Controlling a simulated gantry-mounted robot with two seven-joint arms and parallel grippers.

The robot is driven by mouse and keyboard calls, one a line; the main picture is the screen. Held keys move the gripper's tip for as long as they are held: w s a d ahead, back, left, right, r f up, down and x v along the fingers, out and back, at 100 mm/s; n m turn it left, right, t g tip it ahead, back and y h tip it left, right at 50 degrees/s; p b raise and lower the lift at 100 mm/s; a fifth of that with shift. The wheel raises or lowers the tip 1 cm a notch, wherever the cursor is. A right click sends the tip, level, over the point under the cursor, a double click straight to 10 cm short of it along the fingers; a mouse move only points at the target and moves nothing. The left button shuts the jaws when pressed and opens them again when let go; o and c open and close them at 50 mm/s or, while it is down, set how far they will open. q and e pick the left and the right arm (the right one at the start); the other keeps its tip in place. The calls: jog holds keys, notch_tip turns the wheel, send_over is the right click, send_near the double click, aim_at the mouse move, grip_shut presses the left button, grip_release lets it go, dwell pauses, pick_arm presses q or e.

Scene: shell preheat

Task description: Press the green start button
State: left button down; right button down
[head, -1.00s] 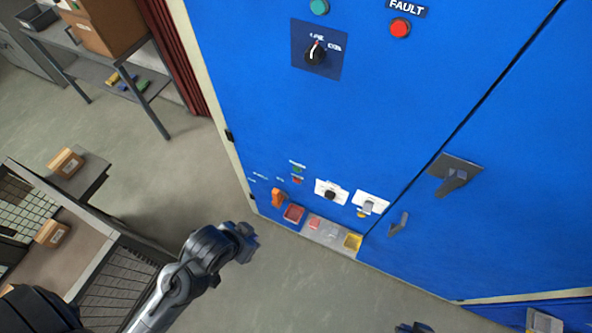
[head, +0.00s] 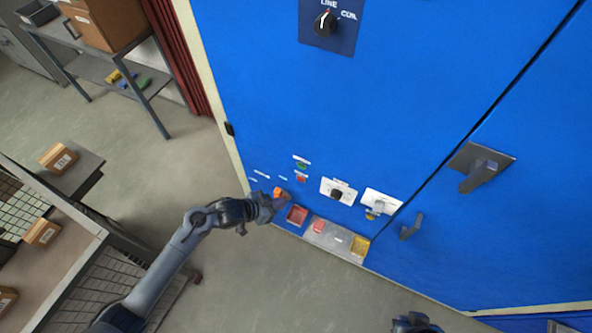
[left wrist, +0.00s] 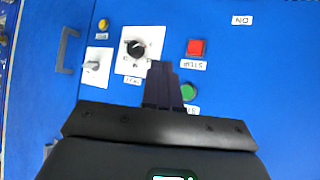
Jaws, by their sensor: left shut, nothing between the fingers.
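The green button (head: 301,166) is on the blue cabinet's lower front, just above a red button (head: 301,179) in the head view. In the left wrist view, which is upside down, the green button (left wrist: 188,91) shows right of my fingers, with the red square button (left wrist: 195,47) beyond it. My left gripper (head: 276,203) is shut and empty, near the panel, below and left of the buttons in the head view. In the left wrist view its closed fingers (left wrist: 161,76) point at the panel beside the green button; contact is not visible. My right gripper (head: 415,324) shows only partly at the bottom edge.
A black selector knob (left wrist: 136,48) on a white plate sits beside the buttons. An orange item (head: 280,193) is close to my left gripper. A door handle (head: 480,172) sticks out at the right.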

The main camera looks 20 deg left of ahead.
aim_at(301, 166)
pick_arm(q)
jog(key=shift+w+r, duration=0.6)
jog(key=shift+w, duration=0.3)
jog(key=shift+w, duration=0.1)
jog(key=w+d+b, duration=0.1)
jog(key=w+b, duration=0.4)
jog(key=w, duration=0.3)
jog(key=shift+w, duration=0.25)
dwell(0.8)
dwell(0.8)
jog(key=shift+w, duration=0.15)
